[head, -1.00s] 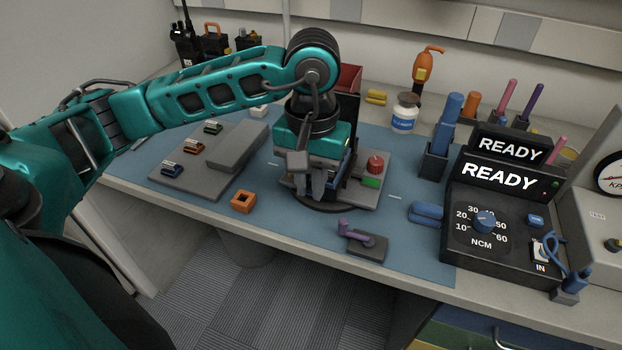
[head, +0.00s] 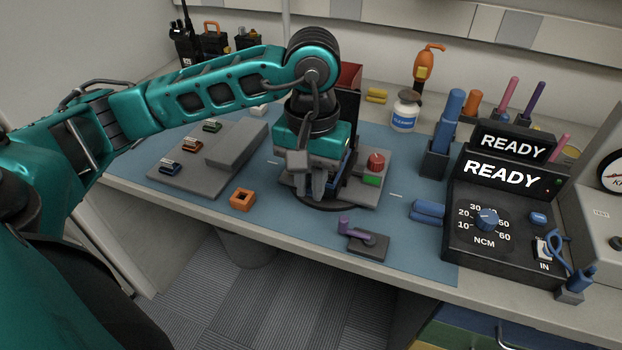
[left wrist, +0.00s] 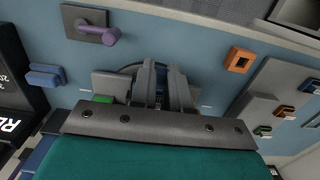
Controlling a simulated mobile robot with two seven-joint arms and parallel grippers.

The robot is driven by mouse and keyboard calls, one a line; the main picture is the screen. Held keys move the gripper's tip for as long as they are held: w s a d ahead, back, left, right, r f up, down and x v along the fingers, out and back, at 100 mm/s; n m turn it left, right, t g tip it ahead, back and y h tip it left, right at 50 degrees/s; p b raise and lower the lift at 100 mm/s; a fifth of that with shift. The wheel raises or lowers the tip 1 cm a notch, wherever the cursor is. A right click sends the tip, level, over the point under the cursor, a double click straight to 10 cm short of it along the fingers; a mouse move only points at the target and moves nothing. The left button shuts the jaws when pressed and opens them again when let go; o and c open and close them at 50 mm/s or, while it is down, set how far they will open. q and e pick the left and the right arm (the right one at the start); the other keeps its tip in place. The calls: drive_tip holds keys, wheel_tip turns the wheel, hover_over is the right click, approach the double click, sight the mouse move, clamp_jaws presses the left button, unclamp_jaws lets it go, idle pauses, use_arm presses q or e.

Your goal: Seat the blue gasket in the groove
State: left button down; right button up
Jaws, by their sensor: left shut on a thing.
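My left gripper (head: 318,186) points down over the grey work fixture (head: 366,193) on its round dark base, at the middle of the blue mat. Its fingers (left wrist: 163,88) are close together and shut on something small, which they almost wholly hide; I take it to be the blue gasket. A blue part (left wrist: 178,72) shows just behind the fingers in the left wrist view. The groove is hidden by the gripper, so I cannot tell whether the gasket touches it. My right gripper is not in view.
An orange square ring (head: 242,200) lies left of the fixture. A grey block with a purple lever (head: 367,243) is in front. A red knob (head: 375,162) stands on the fixture. A grey tray (head: 196,183) holds small coloured parts. The tester (head: 500,215) reads READY.

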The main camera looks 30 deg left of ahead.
use_arm(q)
drive_tip(key=shift+w+a+b, duration=0.1)
drive_tip(key=shift+w+b, duration=0.3)
drive_tip(key=shift+w, duration=0.05)
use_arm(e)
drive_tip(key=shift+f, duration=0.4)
use_arm(q)
drive_tip(key=shift+b, duration=0.3)
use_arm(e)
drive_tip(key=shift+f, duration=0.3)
use_arm(q)
drive_tip(key=shift+f+b, duration=0.4)
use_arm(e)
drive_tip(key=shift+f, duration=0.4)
use_arm(q)
drive_tip(key=c, duration=1)
unclamp_jaws()
drive_tip(key=shift+c, duration=0.2)
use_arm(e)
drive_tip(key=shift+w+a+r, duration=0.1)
use_arm(q)
wheel_tip(320, 180, up, 13)
drive_tip(key=p, duration=0.2)
drive_tip(key=shift+p, duration=0.4)
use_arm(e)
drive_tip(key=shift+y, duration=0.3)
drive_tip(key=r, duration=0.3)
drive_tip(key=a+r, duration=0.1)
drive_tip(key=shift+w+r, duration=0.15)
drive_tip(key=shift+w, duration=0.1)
